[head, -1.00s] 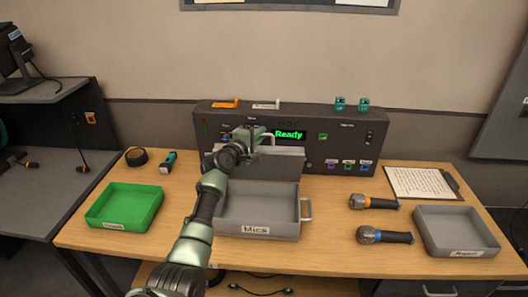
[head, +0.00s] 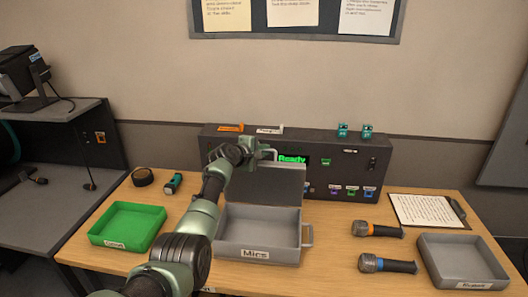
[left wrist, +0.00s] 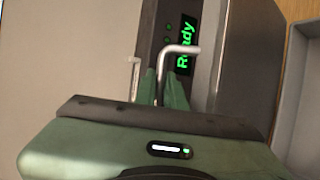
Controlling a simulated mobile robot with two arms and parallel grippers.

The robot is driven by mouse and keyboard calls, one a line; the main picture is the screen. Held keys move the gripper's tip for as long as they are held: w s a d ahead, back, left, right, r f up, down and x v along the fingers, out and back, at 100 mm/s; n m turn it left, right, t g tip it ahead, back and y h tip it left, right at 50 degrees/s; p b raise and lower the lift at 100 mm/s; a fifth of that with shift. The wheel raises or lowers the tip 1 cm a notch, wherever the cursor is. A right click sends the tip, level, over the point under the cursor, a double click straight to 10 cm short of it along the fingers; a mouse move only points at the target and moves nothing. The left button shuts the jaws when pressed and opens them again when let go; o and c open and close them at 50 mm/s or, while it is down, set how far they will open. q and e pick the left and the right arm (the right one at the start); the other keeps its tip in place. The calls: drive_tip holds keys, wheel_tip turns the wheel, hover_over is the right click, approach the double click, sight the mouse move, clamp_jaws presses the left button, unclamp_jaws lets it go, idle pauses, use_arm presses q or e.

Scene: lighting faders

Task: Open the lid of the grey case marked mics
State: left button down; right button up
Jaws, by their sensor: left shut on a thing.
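The grey case (head: 258,254), marked Mics, stands on the table in the middle of the head view. Its lid (head: 268,186) stands raised at the back of the case, and the open inside looks empty. My left gripper (head: 256,151) is at the lid's top edge, shut on the lid handle (head: 268,153). In the left wrist view the fingers (left wrist: 161,82) are at the pale handle (left wrist: 180,49); part of the grip is hidden. My right gripper is not in view.
The dark console (head: 338,165) with a green Ready display stands behind the lid. A green tray (head: 128,243) is left and a grey tray (head: 465,283) right. Two microphones (head: 376,230) (head: 387,265) and a clipboard (head: 428,210) lie right of the case.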

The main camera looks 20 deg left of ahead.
use_arm(q)
drive_tip(key=shift+d+f, duration=0.1)
drive_tip(key=c, duration=1.8)
unclamp_jaws()
drive_tip(key=shift+o, duration=0.2)
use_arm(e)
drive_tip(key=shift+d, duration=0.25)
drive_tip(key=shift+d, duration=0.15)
use_arm(q)
drive_tip(key=shift+s+r, duration=0.3)
drive_tip(key=shift+s, duration=0.35)
drive_tip(key=v, duration=0.6)
drive_tip(key=shift+s, duration=0.15)
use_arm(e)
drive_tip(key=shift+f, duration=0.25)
